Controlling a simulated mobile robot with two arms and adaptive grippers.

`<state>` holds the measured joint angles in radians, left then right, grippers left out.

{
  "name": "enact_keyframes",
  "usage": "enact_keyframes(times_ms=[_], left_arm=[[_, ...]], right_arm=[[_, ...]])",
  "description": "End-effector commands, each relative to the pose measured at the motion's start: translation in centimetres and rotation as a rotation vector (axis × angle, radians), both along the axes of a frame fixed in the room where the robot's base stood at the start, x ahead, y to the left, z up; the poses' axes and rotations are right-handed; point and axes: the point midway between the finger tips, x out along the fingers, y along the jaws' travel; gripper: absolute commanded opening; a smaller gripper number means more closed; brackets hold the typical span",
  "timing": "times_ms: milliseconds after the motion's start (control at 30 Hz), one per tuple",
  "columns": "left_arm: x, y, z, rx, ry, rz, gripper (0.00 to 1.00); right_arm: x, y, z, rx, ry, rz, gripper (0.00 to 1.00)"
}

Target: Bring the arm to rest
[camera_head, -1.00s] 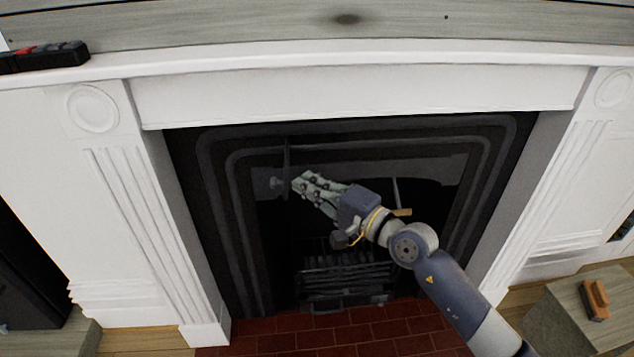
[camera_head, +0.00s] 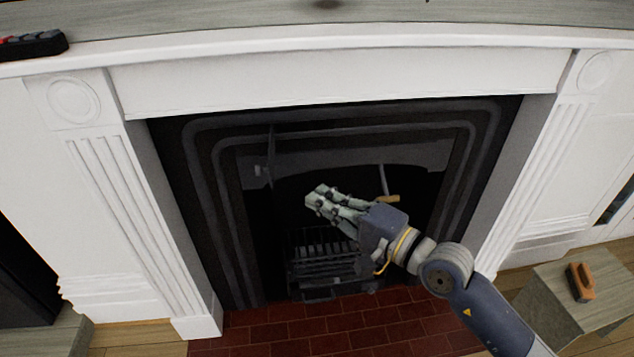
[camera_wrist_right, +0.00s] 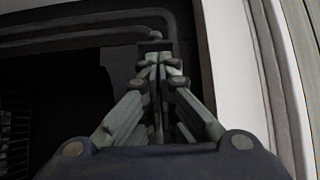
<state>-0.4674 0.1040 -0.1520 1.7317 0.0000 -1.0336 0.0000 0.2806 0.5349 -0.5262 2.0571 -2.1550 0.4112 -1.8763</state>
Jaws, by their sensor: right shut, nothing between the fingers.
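My right gripper (camera_head: 314,200) is in front of the dark fireplace opening, pointing left, with its arm coming in from the lower right. Its fingers are shut with nothing between them. In the right wrist view the closed fingertips (camera_wrist_right: 160,62) point toward the black metal fireplace frame (camera_wrist_right: 90,34). My left gripper is not in view.
A black grate (camera_head: 322,252) stands inside the fireplace, above a red brick hearth (camera_head: 300,335). A handle with a wooden end (camera_head: 388,198) is just behind my gripper. A wooden-backed brush (camera_head: 580,283) lies on a grey block at the right. A white mantel (camera_head: 340,45) runs above.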

Motion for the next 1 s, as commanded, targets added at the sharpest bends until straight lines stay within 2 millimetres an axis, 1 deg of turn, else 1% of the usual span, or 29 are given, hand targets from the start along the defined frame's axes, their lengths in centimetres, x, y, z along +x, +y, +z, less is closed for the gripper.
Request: enact_keyframes(times_ms=[33, 100, 267, 367, 467, 567, 600, 633, 667, 700, 767, 800, 867, 900, 967, 1000], left_arm=[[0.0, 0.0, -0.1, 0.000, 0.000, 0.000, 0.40], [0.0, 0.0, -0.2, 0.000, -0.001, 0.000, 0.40], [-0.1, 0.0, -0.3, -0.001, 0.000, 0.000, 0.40], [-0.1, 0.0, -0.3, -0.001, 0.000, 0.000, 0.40], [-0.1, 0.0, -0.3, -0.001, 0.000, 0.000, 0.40], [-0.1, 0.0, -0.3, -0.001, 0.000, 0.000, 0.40], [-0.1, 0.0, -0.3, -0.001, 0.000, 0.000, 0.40], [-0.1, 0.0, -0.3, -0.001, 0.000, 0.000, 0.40], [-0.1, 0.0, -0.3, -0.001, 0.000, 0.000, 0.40], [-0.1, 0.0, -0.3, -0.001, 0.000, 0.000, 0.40], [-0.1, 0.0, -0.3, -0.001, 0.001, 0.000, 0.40], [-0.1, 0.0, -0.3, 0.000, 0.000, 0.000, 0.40], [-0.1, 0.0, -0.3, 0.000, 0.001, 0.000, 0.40], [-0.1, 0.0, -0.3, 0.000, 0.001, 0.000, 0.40], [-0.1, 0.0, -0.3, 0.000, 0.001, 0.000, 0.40], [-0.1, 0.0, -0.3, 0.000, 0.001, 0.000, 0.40]], right_arm=[[-0.5, -0.1, 0.0, 0.000, 0.000, 0.000, 0.00], [-0.8, -0.3, 0.0, -0.001, -0.001, 0.000, 0.00], [-1.1, -0.3, 0.1, 0.012, 0.007, -0.001, 0.00], [-1.1, -0.4, 0.1, 0.121, 0.080, -0.002, 0.00], [-0.8, -1.0, 0.4, 0.382, 0.253, -0.010, 0.00], [0.2, -3.2, 0.1, 0.771, 0.498, -0.041, 0.00], [0.8, -4.5, -0.4, 0.944, 0.601, -0.061, 0.00], [1.2, -5.6, -1.0, 1.074, 0.675, -0.078, 0.00], [1.7, -6.8, -1.7, 1.207, 0.746, -0.097, 0.00], [2.2, -8.4, -3.0, 1.382, 0.837, -0.125, 0.00], [2.8, -11.0, -5.6, 1.653, 0.962, -0.174, 0.00], [3.0, -12.8, -7.7, 1.835, 1.035, -0.212, 0.00], [2.8, -15.4, -11.5, 2.117, 1.123, -0.277, 0.00], [2.4, -16.9, -14.1, 2.300, 1.164, -0.323, 0.00], [1.4, -18.8, -18.1, 2.559, 1.202, -0.394, 0.00], [0.4, -19.9, -20.9, 2.725, 1.206, -0.446, 0.00]])
